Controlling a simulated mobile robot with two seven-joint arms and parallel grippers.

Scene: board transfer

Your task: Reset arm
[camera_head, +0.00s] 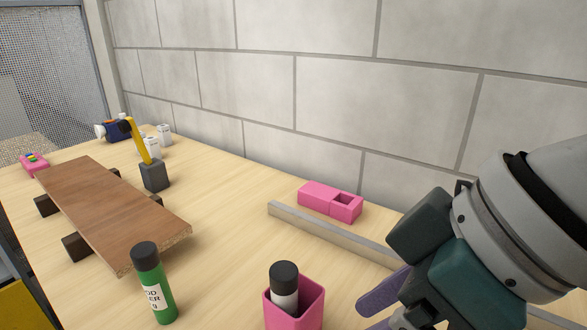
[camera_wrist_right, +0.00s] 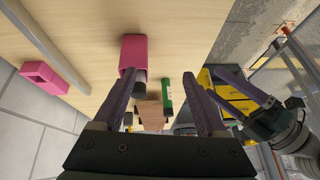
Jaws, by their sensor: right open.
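My right gripper (camera_head: 385,305) is at the lower right of the head view, above the table and right of the pink holder. In the right wrist view its two purple fingers (camera_wrist_right: 160,75) are spread apart with nothing gripped between them. In the right wrist view what looks like my left arm and gripper (camera_wrist_right: 238,92) shows at the right; its jaw opening is unclear. A brown board (camera_head: 110,208) rests on dark blocks on the table at the left of the head view.
A green bottle (camera_head: 153,286) stands near the board's front end. A pink holder (camera_head: 305,304) contains a black-capped bottle (camera_head: 284,284). A grey rail (camera_head: 318,227) lies before a pink block (camera_head: 325,199). A dark block with a yellow handle (camera_head: 144,141) stands behind the board. A wall bounds the back.

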